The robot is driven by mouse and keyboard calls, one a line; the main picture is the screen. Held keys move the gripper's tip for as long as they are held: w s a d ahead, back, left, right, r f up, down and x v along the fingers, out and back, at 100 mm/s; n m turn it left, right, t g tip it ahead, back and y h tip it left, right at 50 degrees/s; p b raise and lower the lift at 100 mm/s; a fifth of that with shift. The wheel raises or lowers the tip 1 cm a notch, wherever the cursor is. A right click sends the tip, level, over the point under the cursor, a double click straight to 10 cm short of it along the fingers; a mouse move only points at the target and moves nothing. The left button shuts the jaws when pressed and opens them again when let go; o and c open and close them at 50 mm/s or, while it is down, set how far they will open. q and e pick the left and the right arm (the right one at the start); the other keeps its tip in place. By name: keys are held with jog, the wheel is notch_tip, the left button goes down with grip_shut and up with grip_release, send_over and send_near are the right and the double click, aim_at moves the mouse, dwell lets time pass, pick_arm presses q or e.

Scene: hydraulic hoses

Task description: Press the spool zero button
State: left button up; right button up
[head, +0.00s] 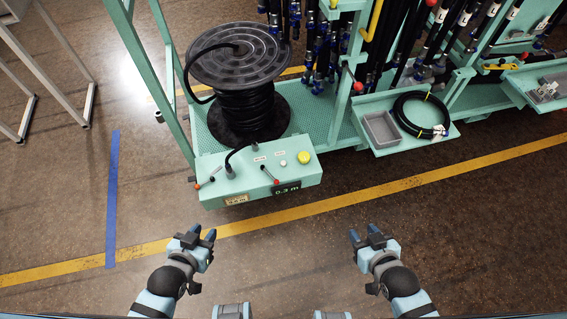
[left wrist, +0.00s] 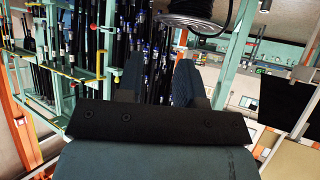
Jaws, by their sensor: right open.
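A pale green control box (head: 235,180) stands at the front of the hose rack. On its top are a large yellow button (head: 304,157) and a small white button (head: 283,163); the labels are too small to read, so I cannot tell which is the spool zero button. My right gripper (head: 366,237) is open and empty, in front and right of the box.
A spool of black hose (head: 245,100) stands behind the box. Levers (head: 269,174) stick up from the box top. A green shelf (head: 382,147) with a grey bin (head: 380,128) and a coiled hose (head: 421,114) juts out at right. Floor before the box is clear.

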pick_arm(q)
grip_shut()
jog(key=shift+s+f, duration=0.15)
dwell(1.4)
